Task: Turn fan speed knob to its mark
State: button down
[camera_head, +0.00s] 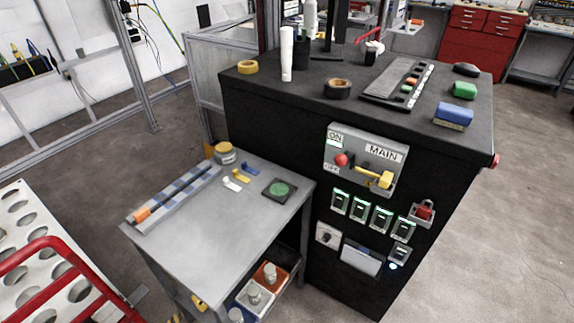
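A small pale square plate with a round knob (327,236) is on the black front of the cabinet, low and left, under the row of breakers. It is likely the fan speed knob. It is too small to read its pointer, its mark or any label. My gripper is not in view, and nothing is touching the knob.
Above the knob are several breakers (361,209) and a MAIN switch box (352,148) with a yellow lever. A pale box (361,258) sits right of the knob. A grey cart (205,235) stands close at left. Open floor (465,235) lies to the right.

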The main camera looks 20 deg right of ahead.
aim_at(326, 237)
jog(key=i+u, duration=0.25)
jog(key=i, duration=0.25)
jog(key=i+l+u, duration=0.25)
jog(key=i, duration=0.3)
jog(key=j, duration=0.1)
